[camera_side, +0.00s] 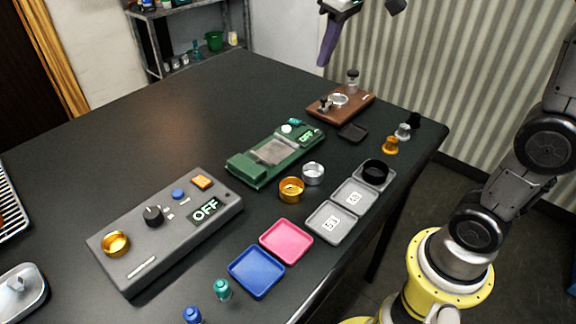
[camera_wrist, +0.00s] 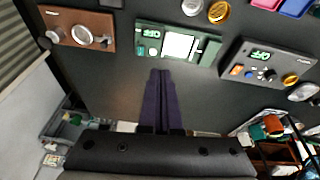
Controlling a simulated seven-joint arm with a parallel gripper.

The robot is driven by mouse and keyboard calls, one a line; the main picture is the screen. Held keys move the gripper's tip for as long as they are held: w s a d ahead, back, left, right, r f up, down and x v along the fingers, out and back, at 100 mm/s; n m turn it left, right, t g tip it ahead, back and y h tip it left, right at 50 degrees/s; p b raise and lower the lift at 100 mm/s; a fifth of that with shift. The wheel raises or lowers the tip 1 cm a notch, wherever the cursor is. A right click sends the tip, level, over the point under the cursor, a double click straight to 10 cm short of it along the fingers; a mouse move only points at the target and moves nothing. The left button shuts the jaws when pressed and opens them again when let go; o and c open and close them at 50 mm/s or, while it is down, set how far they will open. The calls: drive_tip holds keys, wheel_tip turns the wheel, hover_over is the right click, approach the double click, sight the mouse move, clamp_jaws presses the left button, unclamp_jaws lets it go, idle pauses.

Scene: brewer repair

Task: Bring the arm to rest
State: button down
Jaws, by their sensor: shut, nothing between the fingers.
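My gripper (camera_side: 323,60) hangs in the air above the far edge of the table, at the top of the side view, with its dark purple fingers pointing down. In the wrist view the two fingers (camera_wrist: 161,76) lie side by side, shut, with nothing between them. Below it, the dark table (camera_side: 190,110) holds a green device (camera_side: 245,167) with an OFF display, a brown wooden base (camera_side: 359,100) and a grey control box (camera_side: 130,268) with an OFF display. The gripper is apart from all of them.
A blue tray (camera_side: 256,272), a pink tray (camera_side: 286,240) and grey trays (camera_side: 324,236) line the near edge. Gold (camera_side: 291,190) and silver (camera_side: 313,173) rings stand beside the green device. Small knobs (camera_side: 391,146) stand at right. A shelf (camera_side: 160,75) is behind. The far left tabletop is clear.

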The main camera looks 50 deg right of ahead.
drive_tip(key=s+a+f+t, duration=0.2)
drive_tip(key=s+a, duration=0.1)
drive_tip(key=s, duration=1.1)
drive_tip(key=s+f, duration=0.5)
drive_tip(key=f, duration=0.3)
drive_tip(key=shift+s+f+m, duration=0.15)
drive_tip(key=shift+s+m, duration=0.25)
